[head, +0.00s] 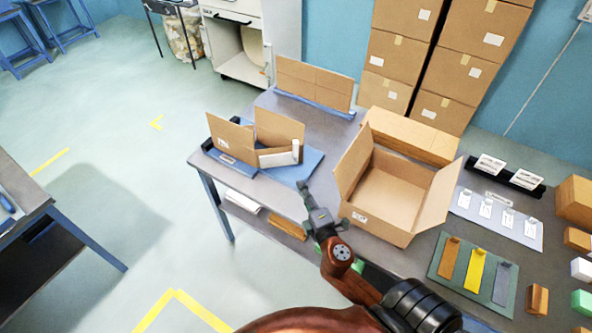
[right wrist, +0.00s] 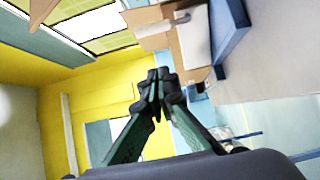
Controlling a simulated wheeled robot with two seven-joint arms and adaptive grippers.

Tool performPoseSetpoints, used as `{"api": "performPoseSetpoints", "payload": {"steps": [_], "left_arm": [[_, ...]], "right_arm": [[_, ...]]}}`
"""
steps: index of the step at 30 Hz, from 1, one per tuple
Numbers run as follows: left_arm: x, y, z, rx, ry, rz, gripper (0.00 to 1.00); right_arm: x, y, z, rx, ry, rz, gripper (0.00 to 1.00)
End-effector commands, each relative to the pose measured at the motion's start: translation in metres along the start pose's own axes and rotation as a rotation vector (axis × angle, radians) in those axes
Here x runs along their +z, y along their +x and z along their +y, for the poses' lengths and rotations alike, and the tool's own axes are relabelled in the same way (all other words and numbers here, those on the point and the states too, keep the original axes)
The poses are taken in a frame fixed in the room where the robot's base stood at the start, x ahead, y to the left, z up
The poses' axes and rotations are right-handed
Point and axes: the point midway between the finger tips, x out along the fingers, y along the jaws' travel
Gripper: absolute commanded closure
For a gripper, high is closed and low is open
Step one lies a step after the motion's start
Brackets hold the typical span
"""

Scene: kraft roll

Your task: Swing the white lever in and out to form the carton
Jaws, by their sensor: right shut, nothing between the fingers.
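The white lever (head: 295,150) stands upright at the right front corner of a partly folded brown carton (head: 278,130). The carton sits on a blue forming fixture (head: 298,170) at the table's left end, with its walls up. My right gripper (head: 304,188) is shut and empty, in front of the fixture and a little below the lever in the picture, apart from it. In the right wrist view the shut fingertips (right wrist: 158,82) point toward the fixture, with a white upright piece that looks like the lever (right wrist: 194,40) beyond them. My left gripper is out of view.
A large open carton (head: 395,190) stands right of my right gripper. A flat cardboard sheet (head: 314,85) stands at the table's back edge. Stacked boxes (head: 400,50) stand behind. A green mat (head: 473,272) with coloured strips lies at the right.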

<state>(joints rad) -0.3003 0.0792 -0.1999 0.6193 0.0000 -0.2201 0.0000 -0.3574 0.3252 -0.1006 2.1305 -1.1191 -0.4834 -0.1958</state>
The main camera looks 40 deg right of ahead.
Motion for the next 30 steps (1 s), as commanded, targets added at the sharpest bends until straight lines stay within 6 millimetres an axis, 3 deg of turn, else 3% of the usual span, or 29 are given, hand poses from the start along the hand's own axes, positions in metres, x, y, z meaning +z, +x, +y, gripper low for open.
{"api": "performPoseSetpoints", "payload": {"steps": [5, 18, 22, 30], "left_arm": [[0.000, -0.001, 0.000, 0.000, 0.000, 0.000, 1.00], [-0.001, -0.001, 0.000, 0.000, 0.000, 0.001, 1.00], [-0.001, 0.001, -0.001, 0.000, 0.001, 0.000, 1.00], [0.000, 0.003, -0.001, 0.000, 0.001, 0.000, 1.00]], "right_arm": [[-0.001, 0.016, 0.003, 0.003, 0.000, -0.001, 1.00], [-0.001, 0.103, 0.003, 0.003, 0.000, -0.001, 1.00], [0.017, 0.115, 0.001, 0.001, -0.002, -0.004, 1.00], [0.028, 0.127, 0.001, 0.001, 0.001, -0.002, 1.00]]}}
